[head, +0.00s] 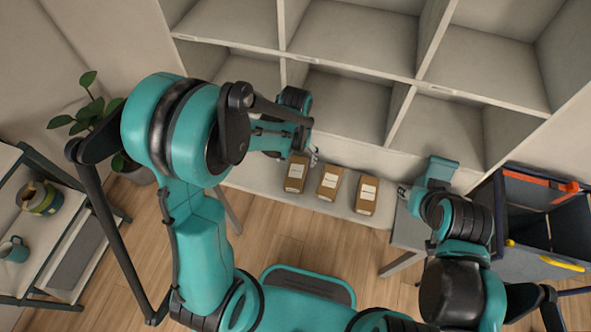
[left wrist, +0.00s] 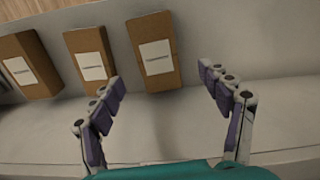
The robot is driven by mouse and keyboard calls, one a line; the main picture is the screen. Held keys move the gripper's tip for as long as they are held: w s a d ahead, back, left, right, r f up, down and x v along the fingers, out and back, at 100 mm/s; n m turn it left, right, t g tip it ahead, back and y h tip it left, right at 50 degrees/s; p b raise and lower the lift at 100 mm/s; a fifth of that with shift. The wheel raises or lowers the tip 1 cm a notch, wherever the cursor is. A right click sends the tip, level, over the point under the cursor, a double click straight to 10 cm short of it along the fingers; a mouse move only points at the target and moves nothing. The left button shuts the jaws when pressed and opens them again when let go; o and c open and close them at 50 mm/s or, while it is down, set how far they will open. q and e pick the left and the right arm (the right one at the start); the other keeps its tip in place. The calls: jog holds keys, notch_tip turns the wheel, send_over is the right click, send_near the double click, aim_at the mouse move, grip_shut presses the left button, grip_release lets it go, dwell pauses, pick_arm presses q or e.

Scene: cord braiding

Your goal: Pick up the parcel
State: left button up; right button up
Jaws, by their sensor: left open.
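Three brown box parcels with white labels stand in a row on a pale ledge below the shelving: a left parcel (head: 296,175), a middle parcel (head: 328,184) and a right parcel (head: 366,195). My left gripper (head: 314,153) is open and empty, just behind and above the left parcel. In the left wrist view, one parcel (left wrist: 154,62) shows beyond the gap between the spread fingers (left wrist: 160,78), apart from them. Two more parcels (left wrist: 88,58) lie to its left there. My right gripper (head: 403,191) is right of the right parcel; its finger opening is too small to tell.
Empty cubby shelving (head: 345,100) rises behind the ledge (head: 240,178). A dark bin (head: 545,220) with red and yellow handles stands at the right. A potted plant (head: 90,112) and a rack (head: 75,240) with mugs are at the left. Wooden floor lies in front.

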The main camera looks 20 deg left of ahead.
aim_at(297, 170)
pick_arm(q)
jog(key=f, duration=0.2)
jog(key=f+b, duration=0.1)
jog(key=shift+d, duration=0.25)
notch_tip(297, 170, down, 5)
jog(key=shift+f+b, duration=0.1)
jog(key=shift+b, duration=0.9)
jog(key=shift+c, duration=0.9)
jog(key=c, duration=1.1)
